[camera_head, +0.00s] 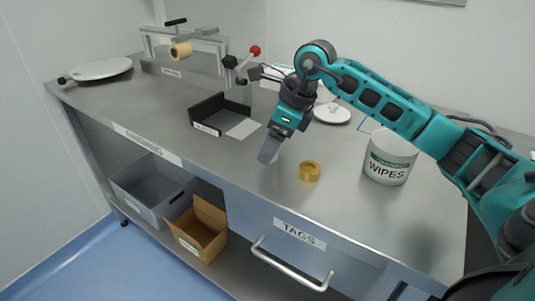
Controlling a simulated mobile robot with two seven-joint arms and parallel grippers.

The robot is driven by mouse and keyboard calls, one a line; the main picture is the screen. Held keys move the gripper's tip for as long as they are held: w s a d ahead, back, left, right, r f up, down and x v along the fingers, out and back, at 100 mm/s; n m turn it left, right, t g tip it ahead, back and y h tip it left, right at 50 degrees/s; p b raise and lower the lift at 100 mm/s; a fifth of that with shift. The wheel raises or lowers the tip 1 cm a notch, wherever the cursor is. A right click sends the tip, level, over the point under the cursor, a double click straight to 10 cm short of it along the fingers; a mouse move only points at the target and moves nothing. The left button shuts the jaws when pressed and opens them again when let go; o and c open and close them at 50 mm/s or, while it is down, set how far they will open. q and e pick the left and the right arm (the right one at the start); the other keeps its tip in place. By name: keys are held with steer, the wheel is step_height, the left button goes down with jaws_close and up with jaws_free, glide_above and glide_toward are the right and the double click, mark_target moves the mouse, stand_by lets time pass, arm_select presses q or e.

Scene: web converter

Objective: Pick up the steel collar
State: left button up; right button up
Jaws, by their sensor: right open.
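My right gripper (269,151) points down over the steel table, left of a brass-coloured ring (310,171). Its jaws are open, seen nearly edge-on, with no object visibly held. A small pale bit (275,158) shows just beside the fingertips; it is mostly hidden by the gripper and may be the steel collar, but I cannot tell. No other steel collar can be made out. The brass-coloured ring lies flat on the table, apart from the gripper. My left gripper is not in view.
A white wipes tub (390,158) stands right of the ring. A black open tray (218,112) and a pale card (243,129) lie to the left. A clamp fixture with a red knob (255,50) stands behind. The table's front edge is near, above the tags drawer (299,235).

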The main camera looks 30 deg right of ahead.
steer(key=shift+w+a+f, duration=0.15)
steer(key=shift+w+f, duration=0.05)
steer(key=shift+f, duration=0.4)
steer(key=shift+c, duration=0.4)
steer(key=c, duration=1.2)
